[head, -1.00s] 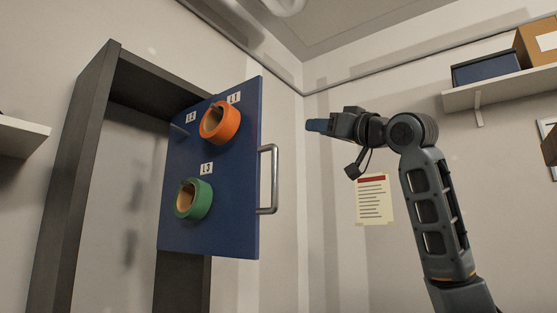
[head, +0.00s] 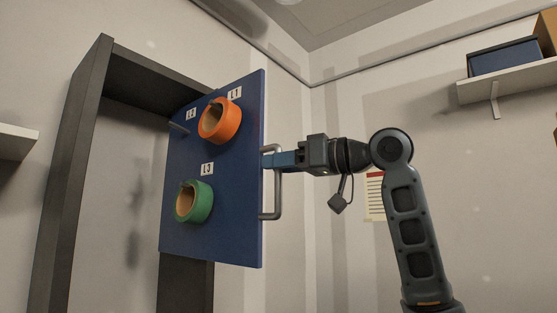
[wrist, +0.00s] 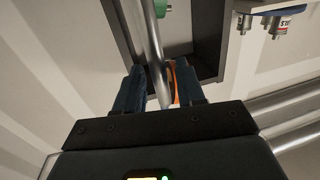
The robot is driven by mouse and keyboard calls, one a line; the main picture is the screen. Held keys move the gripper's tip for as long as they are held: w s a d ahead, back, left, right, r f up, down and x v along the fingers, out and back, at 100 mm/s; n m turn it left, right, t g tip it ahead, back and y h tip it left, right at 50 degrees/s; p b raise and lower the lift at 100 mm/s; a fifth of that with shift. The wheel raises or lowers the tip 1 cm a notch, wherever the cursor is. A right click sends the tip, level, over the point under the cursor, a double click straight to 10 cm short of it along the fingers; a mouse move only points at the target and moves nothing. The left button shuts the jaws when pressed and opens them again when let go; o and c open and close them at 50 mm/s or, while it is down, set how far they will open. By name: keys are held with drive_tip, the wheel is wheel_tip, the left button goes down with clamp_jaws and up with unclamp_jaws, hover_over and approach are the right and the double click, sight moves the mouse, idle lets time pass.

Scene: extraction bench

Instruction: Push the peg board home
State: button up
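The blue peg board (head: 225,205) stands upright at an angle in front of a dark grey frame (head: 65,180). It bears an orange ring (head: 233,121) under label L1, a green ring (head: 203,203) under L3, and a bare peg (head: 179,128) near L2. A silver bar handle (head: 277,200) is on its right edge. My gripper (head: 275,160) is at the upper part of the handle. In the wrist view, the fingers of my gripper (wrist: 159,92) are apart, with the handle bar (wrist: 148,45) running between them; firm contact is not visible.
A wall shelf (head: 505,85) with a blue box (head: 503,57) is at the upper right. Another shelf (head: 15,142) shows at the left edge. A notice (head: 375,195) hangs on the wall behind my arm. The space right of the handle is clear apart from my arm.

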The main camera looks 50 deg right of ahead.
drive_tip(key=shift+w+a, duration=0.1)
drive_tip(key=shift+w, duration=0.25)
clamp_jaws()
idle(0.4)
